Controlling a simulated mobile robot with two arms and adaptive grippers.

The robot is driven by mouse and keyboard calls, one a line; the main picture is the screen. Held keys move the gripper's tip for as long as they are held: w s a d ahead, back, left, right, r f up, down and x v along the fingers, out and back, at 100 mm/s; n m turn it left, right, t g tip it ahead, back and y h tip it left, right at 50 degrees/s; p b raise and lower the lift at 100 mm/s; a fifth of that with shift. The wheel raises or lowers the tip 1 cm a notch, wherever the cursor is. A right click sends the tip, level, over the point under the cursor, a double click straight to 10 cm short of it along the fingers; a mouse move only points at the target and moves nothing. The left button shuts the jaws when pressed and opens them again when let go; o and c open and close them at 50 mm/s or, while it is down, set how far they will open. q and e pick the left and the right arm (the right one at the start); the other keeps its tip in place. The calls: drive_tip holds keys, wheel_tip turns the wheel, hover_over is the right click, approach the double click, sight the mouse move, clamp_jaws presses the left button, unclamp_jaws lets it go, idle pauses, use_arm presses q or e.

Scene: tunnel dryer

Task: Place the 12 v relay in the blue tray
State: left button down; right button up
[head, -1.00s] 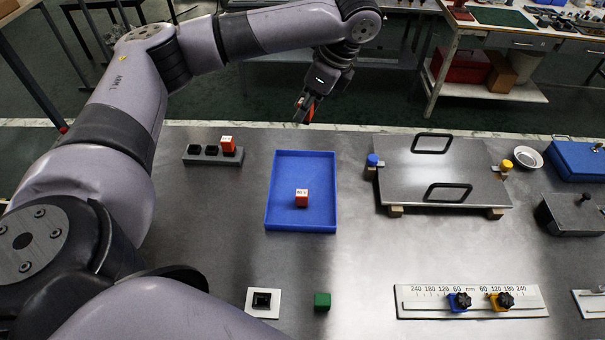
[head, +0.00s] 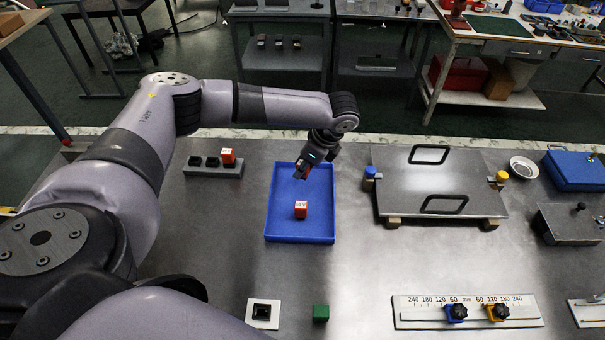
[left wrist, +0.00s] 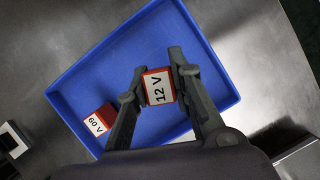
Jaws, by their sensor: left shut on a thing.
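My left gripper (head: 303,172) is over the far part of the blue tray (head: 268,218). In the left wrist view its fingers (left wrist: 160,88) are shut on the 12 V relay (left wrist: 158,87), a red block with a white label reading "12 V". The tray's blue floor (left wrist: 120,65) lies beneath the held relay; the gap between them cannot be told. In the head view the gripper mostly hides this relay. A red 60 V relay (head: 301,209) stands in the tray, nearer the front; it also shows in the left wrist view (left wrist: 100,119). My right gripper is not in view.
A grey socket rack (head: 228,171) left of the tray holds another red relay (head: 228,156). A metal plate with two handles (head: 440,180) lies to the right. A white plate with a black socket (head: 263,313) and a green block (head: 320,313) are in front.

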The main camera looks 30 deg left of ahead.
sight(302, 178)
use_arm(q)
wheel_tip(302, 178, down, 3)
drive_tip(key=shift+f, duration=0.2)
drive_tip(key=shift+f, duration=0.1)
drive_tip(key=c, duration=1.4)
unclamp_jaws()
drive_tip(key=b+v, duration=0.2)
drive_tip(key=v, duration=1)
